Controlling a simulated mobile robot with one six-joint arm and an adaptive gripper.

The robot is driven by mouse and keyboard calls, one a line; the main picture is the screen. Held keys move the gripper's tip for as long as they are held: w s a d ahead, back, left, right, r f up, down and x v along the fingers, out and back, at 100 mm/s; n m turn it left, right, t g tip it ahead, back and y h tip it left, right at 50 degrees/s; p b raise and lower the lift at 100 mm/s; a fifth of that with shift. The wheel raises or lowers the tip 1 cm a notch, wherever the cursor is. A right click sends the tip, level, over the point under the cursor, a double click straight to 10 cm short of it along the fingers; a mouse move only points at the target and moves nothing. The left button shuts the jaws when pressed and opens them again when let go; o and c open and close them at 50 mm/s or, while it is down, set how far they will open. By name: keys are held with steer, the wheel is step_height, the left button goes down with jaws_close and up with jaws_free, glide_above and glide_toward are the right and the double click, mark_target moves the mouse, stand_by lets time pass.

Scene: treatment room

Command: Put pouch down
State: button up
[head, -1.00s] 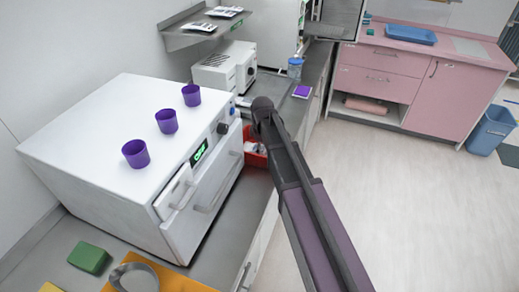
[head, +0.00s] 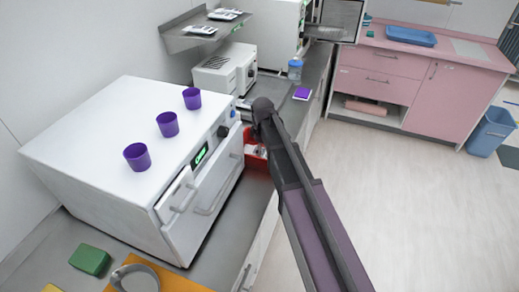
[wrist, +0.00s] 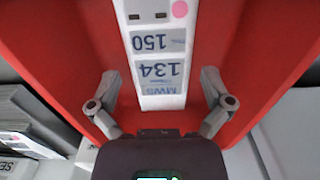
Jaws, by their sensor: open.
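A white pouch with printed labels, "150" and "134" among them, and a pink dot (wrist: 158,60) lies in a red bin (wrist: 60,50) in the wrist view. My gripper (wrist: 160,78) is open, with one finger on each side of the pouch and a gap to both of its edges. In the head view the red bin (head: 248,162) stands on the counter beside the white sterilizer, with white contents partly showing. My arm hides part of the bin and the gripper's fingers there.
The white sterilizer (head: 100,130) stands left of the bin with several purple cups on top. A wall shelf (head: 185,40) holds more pouches. A purple block (head: 302,93) and a blue-lidded jar (head: 295,70) are farther back on the counter.

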mark_target(263, 152)
step_height(263, 152, up, 11)
steer(key=p, duration=1.1)
steer(key=shift+r, duration=0.15)
stand_by(0.4)
steer(key=s+d+m, duration=0.6)
steer(key=s+d, duration=0.1)
steer(key=s, duration=0.2)
steer(key=s+d+m, duration=0.7)
steer(key=s, duration=0.3)
steer(key=shift+m, duration=0.3)
stand_by(0.4)
